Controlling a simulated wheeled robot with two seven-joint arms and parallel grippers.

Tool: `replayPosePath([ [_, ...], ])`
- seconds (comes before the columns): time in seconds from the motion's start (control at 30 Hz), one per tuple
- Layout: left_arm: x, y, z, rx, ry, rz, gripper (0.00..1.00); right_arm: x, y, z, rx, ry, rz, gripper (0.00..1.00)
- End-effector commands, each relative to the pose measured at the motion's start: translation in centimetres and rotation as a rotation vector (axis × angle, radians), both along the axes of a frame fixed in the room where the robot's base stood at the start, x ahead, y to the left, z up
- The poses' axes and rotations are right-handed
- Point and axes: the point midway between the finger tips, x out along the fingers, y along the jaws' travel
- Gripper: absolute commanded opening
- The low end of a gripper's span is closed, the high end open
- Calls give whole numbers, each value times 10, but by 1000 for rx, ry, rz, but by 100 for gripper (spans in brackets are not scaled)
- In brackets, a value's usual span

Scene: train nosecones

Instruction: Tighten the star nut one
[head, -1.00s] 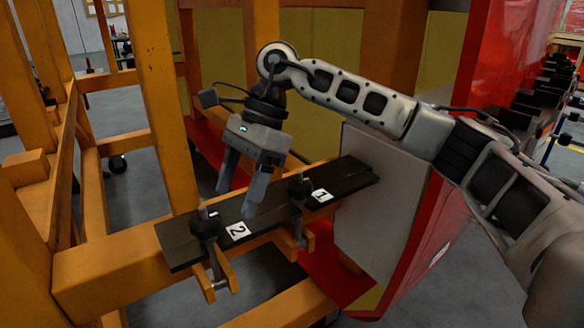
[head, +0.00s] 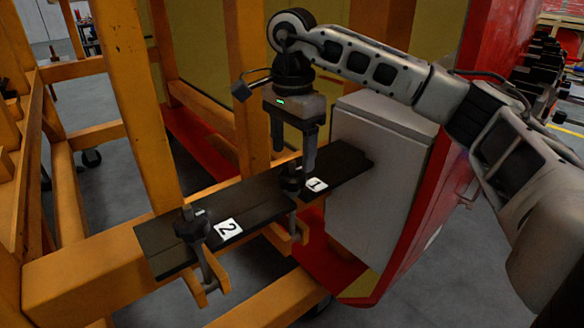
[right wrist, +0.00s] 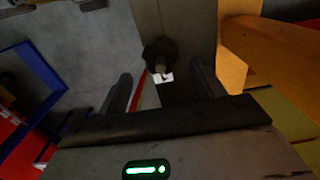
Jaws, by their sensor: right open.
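Star nut one (head: 292,181) is a black knob on a bolt, beside the white label "1" (head: 317,185) on the dark plate (head: 262,196). My right gripper (head: 293,160) points down over it, open, with its fingertips close above or around the nut. I cannot tell whether they touch it. In the right wrist view the star nut (right wrist: 158,53) and its bolt show between and beyond the two fingers of the right gripper (right wrist: 161,72). A second star nut (head: 190,226) stands by the label "2" (head: 229,228). My left gripper is not in view.
An orange beam (head: 90,275) carries the plate, and an orange post (head: 140,110) rises left of it. A grey box-like panel (head: 375,170) on the red body (head: 440,215) stands close to the right of the nut.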

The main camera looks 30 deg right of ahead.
Motion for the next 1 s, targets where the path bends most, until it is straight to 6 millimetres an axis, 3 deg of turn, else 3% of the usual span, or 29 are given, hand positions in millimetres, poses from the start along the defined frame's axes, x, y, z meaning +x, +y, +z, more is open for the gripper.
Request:
replayPosePath([
  [0.1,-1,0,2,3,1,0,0,-1,0,-21,0,3,0,68],
  [0.3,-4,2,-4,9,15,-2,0,0,0,-42,1,1,0,68],
  [0.67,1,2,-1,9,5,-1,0,0,0,-46,1,0,0,68],
  [0.83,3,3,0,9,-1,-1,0,0,0,-46,1,0,0,23],
  [1.0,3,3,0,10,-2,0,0,0,0,-46,1,-1,-3,23],
])
